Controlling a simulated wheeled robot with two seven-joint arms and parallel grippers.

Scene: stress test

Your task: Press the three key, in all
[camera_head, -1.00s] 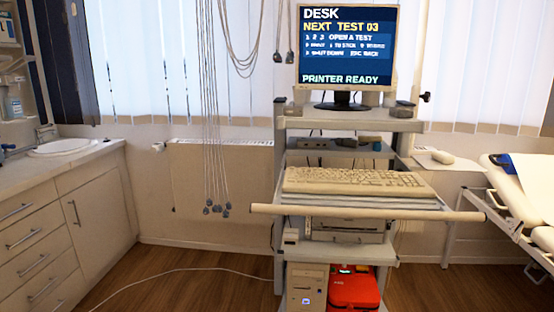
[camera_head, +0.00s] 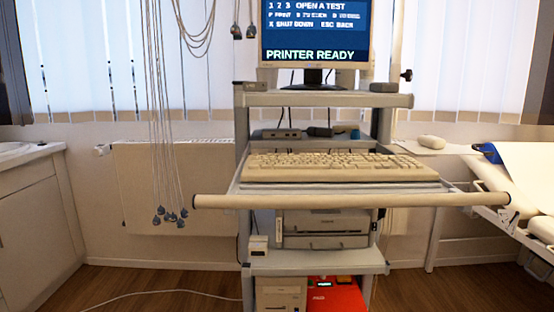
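A beige keyboard (camera_head: 335,167) lies on the pull-out shelf (camera_head: 460,187) of a cart, ahead of me near the picture's middle. Its single keys are too small to tell apart, so I cannot pick out the three key. The monitor (camera_head: 315,30) above it is cut off at the top. It reads "1 2 3 OPEN A TEST", lines on printing and shutting down, and "PRINTER READY". Neither of my grippers is in view.
A long beige handle bar (camera_head: 350,201) runs across the shelf's front. A printer (camera_head: 325,229) and a red case (camera_head: 336,297) sit lower on the cart. Cables with clips (camera_head: 170,215) hang at left. A couch (camera_head: 525,175) stands at right, a cabinet (camera_head: 40,215) at left.

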